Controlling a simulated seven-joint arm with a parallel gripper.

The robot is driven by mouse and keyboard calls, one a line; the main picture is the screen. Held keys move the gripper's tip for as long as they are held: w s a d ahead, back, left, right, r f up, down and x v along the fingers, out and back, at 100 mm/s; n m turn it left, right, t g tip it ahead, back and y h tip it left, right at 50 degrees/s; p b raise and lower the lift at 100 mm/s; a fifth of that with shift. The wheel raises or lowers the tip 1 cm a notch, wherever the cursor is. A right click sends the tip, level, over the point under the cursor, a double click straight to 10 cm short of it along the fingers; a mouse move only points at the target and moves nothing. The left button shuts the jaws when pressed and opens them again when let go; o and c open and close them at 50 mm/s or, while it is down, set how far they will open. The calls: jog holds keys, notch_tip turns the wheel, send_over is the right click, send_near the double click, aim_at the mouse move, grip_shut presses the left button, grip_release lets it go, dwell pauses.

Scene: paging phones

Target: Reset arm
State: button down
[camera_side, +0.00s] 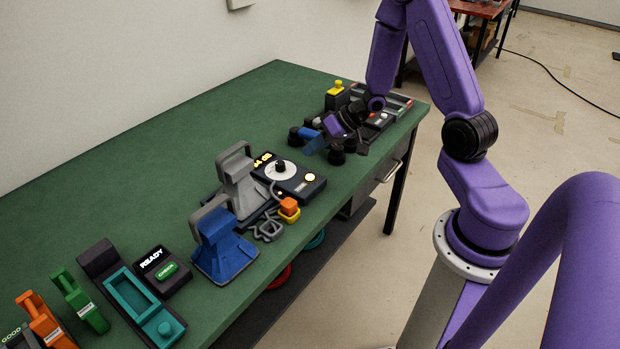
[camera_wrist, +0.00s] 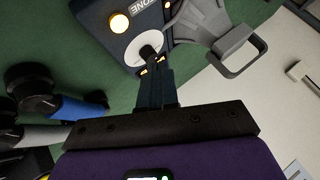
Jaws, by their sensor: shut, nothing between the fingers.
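My gripper (camera_side: 313,147) hangs over the right part of the green table in the side view, beside the dark handset-like pieces. In the wrist view its two dark fingers (camera_wrist: 158,72) are together with nothing between them. The fingertips line up with the black knob of the dial box (camera_wrist: 149,43); contact cannot be told from that view. In the side view the dial box (camera_side: 310,189) lies to the left of the gripper, with a visible space between them. My purple arm reaches in from the right.
Blue-gripped black pieces (camera_wrist: 80,108) lie close to the gripper's left in the wrist view. A grey cradle (camera_side: 240,180) and a blue cradle (camera_side: 222,247) stand farther left. A yellow-topped button box (camera_side: 336,98) is behind. The green table's (camera_side: 150,150) back left is clear.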

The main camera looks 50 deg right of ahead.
jog(key=s+a+r+n+g+h, duration=0.1)
jog(key=s+a+r+n+h, duration=0.1)
jog(key=s+a+r+n, duration=0.3)
jog(key=s+a+r+n+g+h, duration=0.2)
jog(key=s+a+r+n, duration=0.1)
jog(key=a, duration=0.4)
jog(key=s+a+r+n+g, duration=0.1)
jog(key=s+r+n+g, duration=0.1)
jog(key=s, duration=0.8)
jog(key=s+a+r+n+g+h, duration=0.1)
jog(key=s+a+r+n+g, duration=0.1)
jog(key=s, duration=0.7)
jog(key=shift+s+r+n, duration=0.4)
jog(key=shift+r+n, duration=0.2)
jog(key=shift+n, duration=0.6)
